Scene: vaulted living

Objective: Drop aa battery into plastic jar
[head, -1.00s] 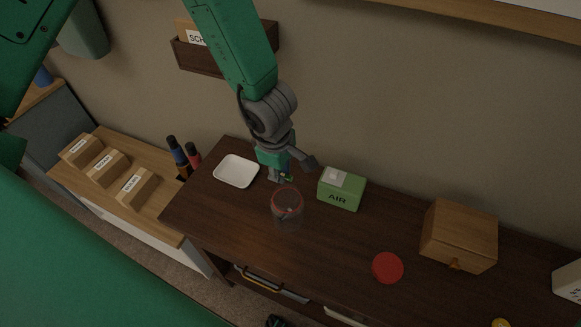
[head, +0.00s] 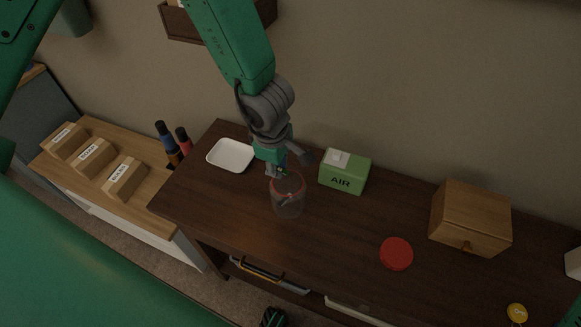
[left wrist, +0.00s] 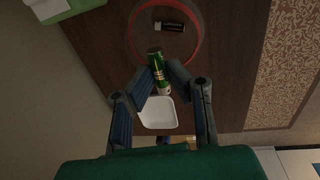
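The clear plastic jar (head: 288,205) with a red rim stands open on the dark desk. In the left wrist view its red rim (left wrist: 199,45) shows as a ring, with a dark battery (left wrist: 170,26) seen inside it. My left gripper (head: 280,174) is at the jar's back rim, pointing down. In the left wrist view its fingers (left wrist: 163,80) are closed on a green AA battery (left wrist: 157,64), whose far end overlaps the near rim. I cannot tell how high it is above the opening.
A white tray (head: 231,155) lies left of the jar. A green AIR box (head: 344,172) stands to the right behind it. A red lid (head: 396,254) and a wooden box (head: 470,218) are farther right. The desk between jar and lid is clear.

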